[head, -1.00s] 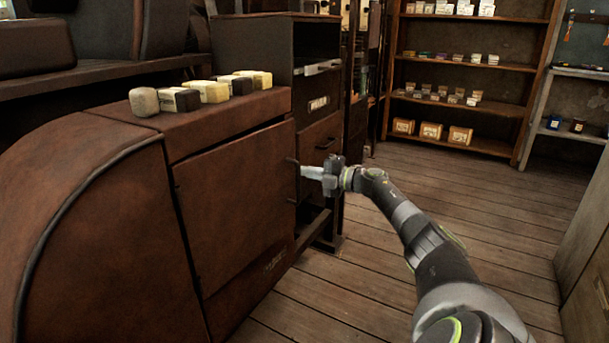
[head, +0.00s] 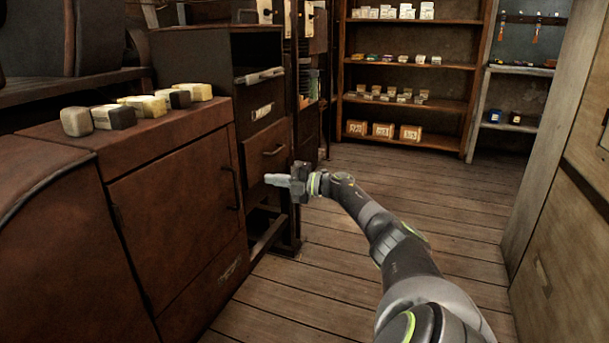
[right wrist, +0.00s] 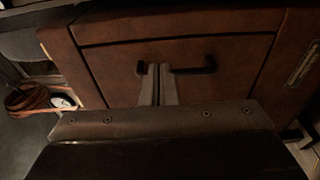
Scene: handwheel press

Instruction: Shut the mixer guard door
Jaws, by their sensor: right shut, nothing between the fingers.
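The mixer guard door (head: 172,222) is the brown panel in the front of the brown cabinet at left in the head view. It looks flush with the cabinet front. Its dark bar handle (head: 237,188) is on its right edge. My right gripper (head: 268,180) is shut and empty, pointing left, a short way to the right of the handle. In the right wrist view, the fingers (right wrist: 157,85) are together in front of the door (right wrist: 120,65), and the handle (right wrist: 195,70) shows just beyond them. My left gripper is not in view.
Several pale and dark blocks (head: 148,105) stand in a row on the cabinet top. A dark drawer unit (head: 265,140) stands behind, beyond the gripper. The plank floor (head: 440,220) is clear between it and the tall wooden cabinet (head: 560,220) at right. Shelves stand at the back.

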